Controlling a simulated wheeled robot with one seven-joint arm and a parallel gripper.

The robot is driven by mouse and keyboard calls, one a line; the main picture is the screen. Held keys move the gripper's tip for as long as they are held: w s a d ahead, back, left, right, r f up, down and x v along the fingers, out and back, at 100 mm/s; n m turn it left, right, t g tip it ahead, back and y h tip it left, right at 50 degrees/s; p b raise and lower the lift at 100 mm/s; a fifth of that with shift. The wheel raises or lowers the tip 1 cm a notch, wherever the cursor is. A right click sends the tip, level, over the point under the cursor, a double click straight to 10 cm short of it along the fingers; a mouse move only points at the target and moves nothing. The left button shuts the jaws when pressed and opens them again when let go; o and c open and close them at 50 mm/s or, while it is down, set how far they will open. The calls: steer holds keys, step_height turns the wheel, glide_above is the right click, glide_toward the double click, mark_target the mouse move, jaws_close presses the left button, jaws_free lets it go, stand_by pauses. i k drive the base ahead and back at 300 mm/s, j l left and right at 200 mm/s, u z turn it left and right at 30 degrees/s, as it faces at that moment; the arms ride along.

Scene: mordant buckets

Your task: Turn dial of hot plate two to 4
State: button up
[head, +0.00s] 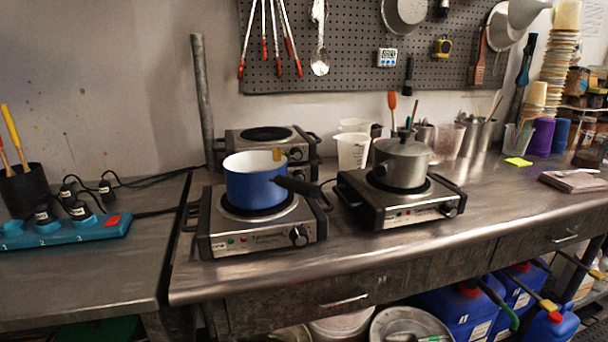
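Three hot plates stand on the metal bench, and I cannot read which one is two. The front left hot plate (262,242) bears a blue saucepan (252,184); its black dial (299,236) is at the right of its front panel. The right hot plate (408,213) bears a grey lidded pot (402,166); its dial (449,210) is also at the right. The rear hot plate (262,148) has a bare burner, and its dial (296,154) shows above the saucepan's handle. The dial settings are too small to read. My gripper is not in view.
The saucepan's black handle (297,186) points right, between the plates. A blue power strip (65,232) with numbered plugs lies on the left table. Plastic beakers (352,150) stand behind the pot. The bench front strip (330,266) is clear.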

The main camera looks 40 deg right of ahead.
mark_target(450, 210)
steer(key=z, duration=1.15)
